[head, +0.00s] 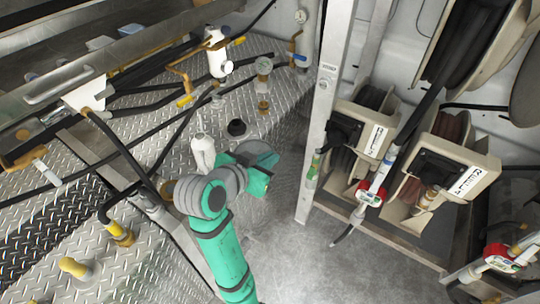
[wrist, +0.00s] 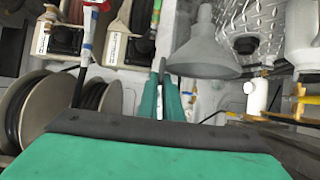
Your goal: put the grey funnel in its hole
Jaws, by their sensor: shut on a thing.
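The grey funnel (wrist: 207,52) shows large in the wrist view, its wide mouth toward the bottom of the picture and its narrow spout toward the top. My gripper (wrist: 163,68) is shut on the funnel at the left edge of its wide rim.
A pale bottle-shaped object (head: 203,152) stands close to the left of my gripper. A white canister (head: 218,52) and a gauge (head: 263,66) stand farther back. Hose reels (head: 440,160) and a metal post (head: 325,110) are at the right. Black hoses cross the left side.

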